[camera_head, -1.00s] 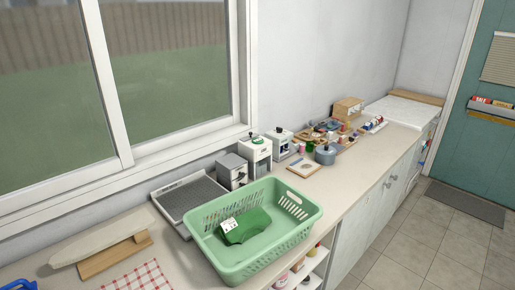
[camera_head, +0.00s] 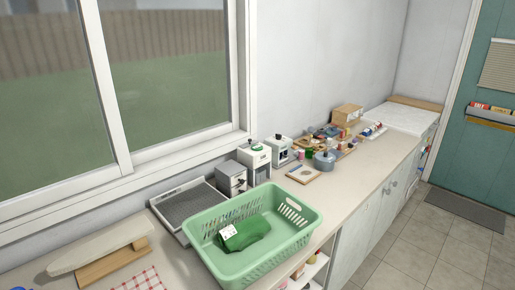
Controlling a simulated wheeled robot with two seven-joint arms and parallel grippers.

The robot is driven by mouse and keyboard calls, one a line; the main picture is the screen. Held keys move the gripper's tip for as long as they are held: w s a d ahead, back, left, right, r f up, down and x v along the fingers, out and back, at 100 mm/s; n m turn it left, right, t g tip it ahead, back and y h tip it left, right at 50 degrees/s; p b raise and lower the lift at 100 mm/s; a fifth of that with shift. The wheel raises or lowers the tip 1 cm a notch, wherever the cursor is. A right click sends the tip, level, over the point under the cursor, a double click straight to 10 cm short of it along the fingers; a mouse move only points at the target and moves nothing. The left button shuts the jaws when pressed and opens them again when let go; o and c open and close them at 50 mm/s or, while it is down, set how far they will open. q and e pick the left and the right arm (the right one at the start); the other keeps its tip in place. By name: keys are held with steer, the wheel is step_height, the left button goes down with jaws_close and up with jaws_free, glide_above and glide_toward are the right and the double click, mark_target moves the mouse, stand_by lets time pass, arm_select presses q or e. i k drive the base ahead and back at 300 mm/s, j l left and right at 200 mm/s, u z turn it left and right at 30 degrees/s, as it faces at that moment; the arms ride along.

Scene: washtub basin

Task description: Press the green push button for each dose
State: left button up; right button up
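A white dispenser-like box (camera_head: 257,165) with a green patch on its top (camera_head: 257,147) stands on the counter by the window's right end. The green patch may be the push button, but it is too small to tell. A grey box (camera_head: 231,178) with a dark front part stands to its left. Another white box (camera_head: 279,150) with a dark knob stands behind it to the right. Neither of my grippers shows in the head view.
A green laundry basket (camera_head: 262,262) holding a green cloth stands in front of the boxes. A dark ribbed tray (camera_head: 188,204) and an ironing board (camera_head: 100,247) lie to the left. A wooden board (camera_head: 304,174), a blue-grey pot (camera_head: 324,161) and small items stand to the right.

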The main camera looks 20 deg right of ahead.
mark_target(256, 147)
steer(key=i+l+u, duration=0.25)
steer(key=l+u, duration=0.15)
steer(key=l, duration=1.1)
steer(key=l+u, duration=0.35)
steer(key=l, duration=1.1)
steer(key=i+l, duration=0.05)
